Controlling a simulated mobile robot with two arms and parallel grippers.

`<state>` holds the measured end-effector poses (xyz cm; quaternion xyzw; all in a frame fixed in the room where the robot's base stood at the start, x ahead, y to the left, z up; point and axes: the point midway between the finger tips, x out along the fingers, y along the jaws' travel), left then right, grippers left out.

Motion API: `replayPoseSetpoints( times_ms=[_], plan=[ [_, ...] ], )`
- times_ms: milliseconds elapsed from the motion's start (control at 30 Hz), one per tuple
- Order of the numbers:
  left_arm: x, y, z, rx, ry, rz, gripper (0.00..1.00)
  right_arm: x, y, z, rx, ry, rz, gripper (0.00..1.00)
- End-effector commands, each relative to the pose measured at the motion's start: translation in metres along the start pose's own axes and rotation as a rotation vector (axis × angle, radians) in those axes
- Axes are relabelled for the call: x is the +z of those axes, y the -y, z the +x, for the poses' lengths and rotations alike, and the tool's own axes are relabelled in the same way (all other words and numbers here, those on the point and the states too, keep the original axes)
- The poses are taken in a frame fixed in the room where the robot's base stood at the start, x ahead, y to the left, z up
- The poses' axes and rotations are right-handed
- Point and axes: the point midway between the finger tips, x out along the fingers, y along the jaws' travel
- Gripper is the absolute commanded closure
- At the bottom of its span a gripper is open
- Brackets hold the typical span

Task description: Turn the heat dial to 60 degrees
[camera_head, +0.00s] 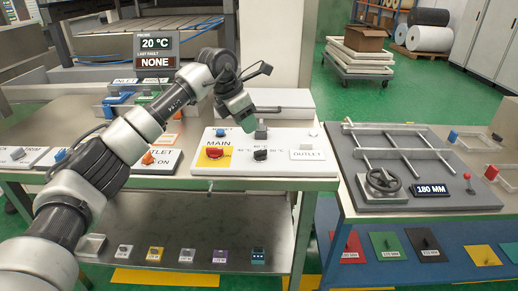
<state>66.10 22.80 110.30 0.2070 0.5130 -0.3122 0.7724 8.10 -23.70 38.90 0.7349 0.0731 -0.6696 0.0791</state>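The heat dial (260,155) is a small black knob on the front of a white control panel (225,170). Small temperature labels stand around it, too small to read surely; its pointer direction is unclear. My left arm reaches in from the lower left. My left gripper (245,120) points down above the back of the panel, behind and above the dial in the picture, and appears apart from it. Its fingers are too small to show whether they are open. A grey knob or lever (261,131) stands close to the gripper. My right gripper is out of view.
A display (156,48) reads 20 °C, last fault NONE. A frame with a handwheel (384,180) stands on the right bench.

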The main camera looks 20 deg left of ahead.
Motion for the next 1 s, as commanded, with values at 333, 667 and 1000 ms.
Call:
replayPoseSetpoints(
  times_ms=[333, 667, 1000],
  plan=[
    [-0.001, 0.0, 0.05, -0.001, -0.01, -0.002, 0.62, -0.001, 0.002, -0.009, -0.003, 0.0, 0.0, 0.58],
    [-0.001, 0.0, 0.099, 0.0, -0.007, -0.001, 0.62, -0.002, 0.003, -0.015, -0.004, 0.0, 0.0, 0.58],
    [-0.001, 0.0, 0.106, 0.001, -0.005, 0.0, 0.62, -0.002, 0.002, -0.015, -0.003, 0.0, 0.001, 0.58]
  ],
)
